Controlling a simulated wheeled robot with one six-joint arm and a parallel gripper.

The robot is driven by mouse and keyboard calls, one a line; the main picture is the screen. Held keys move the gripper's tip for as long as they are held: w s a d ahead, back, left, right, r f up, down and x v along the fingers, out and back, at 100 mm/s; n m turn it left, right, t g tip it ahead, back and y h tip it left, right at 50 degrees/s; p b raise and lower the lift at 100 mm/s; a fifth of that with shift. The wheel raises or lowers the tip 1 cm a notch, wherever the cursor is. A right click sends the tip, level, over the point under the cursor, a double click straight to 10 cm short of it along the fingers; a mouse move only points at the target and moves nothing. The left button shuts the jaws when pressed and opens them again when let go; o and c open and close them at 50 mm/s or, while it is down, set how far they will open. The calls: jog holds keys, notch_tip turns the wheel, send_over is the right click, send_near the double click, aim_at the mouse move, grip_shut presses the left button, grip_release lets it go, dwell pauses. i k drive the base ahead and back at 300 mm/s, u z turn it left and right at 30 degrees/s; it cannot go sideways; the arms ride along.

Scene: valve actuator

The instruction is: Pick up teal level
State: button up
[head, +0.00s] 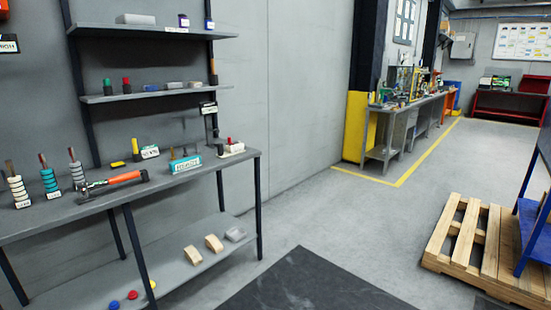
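A long teal block (186,163) with a white label on its front sits on the grey workbench (215,172) at the left, near the bench's right half. It is the bar-shaped teal thing in view, but I cannot tell for certain that it is the teal level. Thin upright pieces show at its top. A stack of teal rings (48,180) on a peg stands farther left on the same bench. My gripper is not in view.
Shelves (150,92) hang above the bench. A wooden pallet (480,240) lies at the right. The grey floor between is open.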

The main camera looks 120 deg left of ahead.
aim_at(181, 165)
jog(key=u, duration=4.2)
jog(key=i, duration=2.5)
jog(key=z, duration=0.45)
